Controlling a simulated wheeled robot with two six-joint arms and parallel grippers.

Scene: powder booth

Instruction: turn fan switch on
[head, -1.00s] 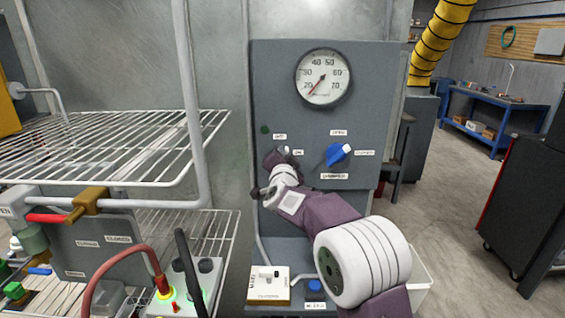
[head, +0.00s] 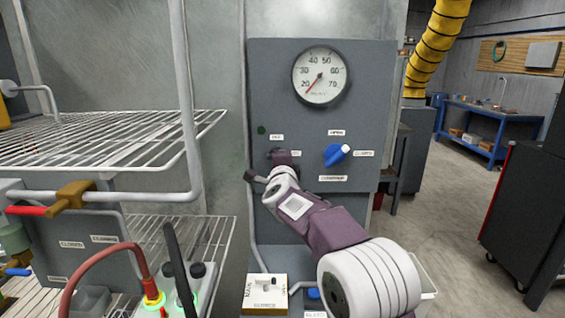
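The grey control panel (head: 360,100) stands ahead with a round dial gauge (head: 320,77) at its top. Two small labels (head: 277,137) sit at its left, near a small dark green lamp (head: 261,130). My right gripper (head: 267,167) is at the panel face just below and left of these labels. A fan switch cannot be made out; my gripper covers the panel there. The finger gap and any contact are too small and hidden to tell. A blue knob (head: 335,155) with a white tip sits to the right, apart from the gripper. My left gripper is out of view.
A wire rack (head: 100,140) and grey pipe (head: 190,110) stand close on the left. Below the panel are a cream switch box (head: 266,292) and a blue button (head: 313,294). A red hose (head: 95,262) arches at lower left. Open floor (head: 440,210) lies to the right.

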